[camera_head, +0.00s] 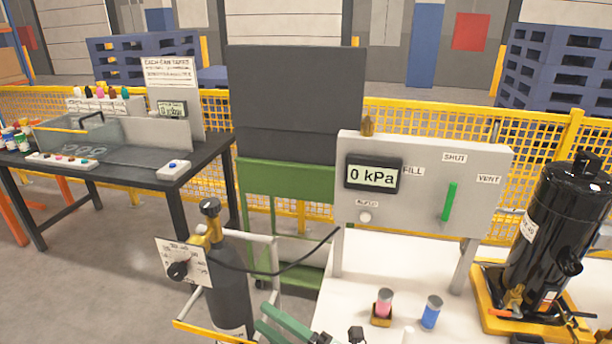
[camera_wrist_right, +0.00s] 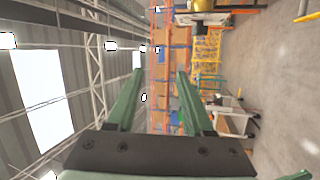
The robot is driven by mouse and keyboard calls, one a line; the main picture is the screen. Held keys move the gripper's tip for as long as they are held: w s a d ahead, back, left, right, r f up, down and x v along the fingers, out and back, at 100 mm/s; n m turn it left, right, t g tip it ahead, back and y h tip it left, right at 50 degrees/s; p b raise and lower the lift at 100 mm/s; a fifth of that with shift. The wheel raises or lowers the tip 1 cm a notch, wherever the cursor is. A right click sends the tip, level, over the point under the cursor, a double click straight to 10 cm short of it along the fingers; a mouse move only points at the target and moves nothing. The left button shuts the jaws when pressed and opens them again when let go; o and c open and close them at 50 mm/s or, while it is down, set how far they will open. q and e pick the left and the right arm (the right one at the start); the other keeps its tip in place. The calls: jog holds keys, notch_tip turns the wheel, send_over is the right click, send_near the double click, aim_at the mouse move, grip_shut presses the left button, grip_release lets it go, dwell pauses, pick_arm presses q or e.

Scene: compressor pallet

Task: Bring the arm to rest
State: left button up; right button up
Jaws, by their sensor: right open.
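My right gripper (camera_head: 263,316) shows at the bottom edge of the head view, its green fingers in front of the grey gas cylinder (camera_head: 228,285) and the white bench (camera_head: 345,290). In the right wrist view the two green fingers (camera_wrist_right: 160,78) stand well apart with nothing between them. That view looks sideways across the hall, with the roof on the left and the floor on the right. My left gripper is in neither view.
A panel (camera_head: 425,160) reading 0 kPa stands on the bench. Pink (camera_head: 384,303) and blue (camera_head: 431,313) canisters stand before it. A black compressor (camera_head: 555,235) stands on a yellow base (camera_head: 490,300). A dark table (camera_head: 130,165) is at left, with floor between.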

jog(key=s+d+f+m+t+h, duration=0.4)
jog(key=d+f+m+h, duration=0.95)
jog(key=m, duration=0.45)
jog(key=s+d+f+m+g+h, duration=0.2)
jog(key=s+d+f+m+g, duration=0.3)
jog(key=s+d+f+m, duration=0.3)
jog(key=s+d+f, duration=0.1)
jog(key=s+f, duration=0.2)
jog(key=s, duration=0.2)
jog(key=shift+d+f+g, duration=0.15)
jog(key=shift+f+g, duration=0.1)
jog(key=shift+g, duration=0.05)
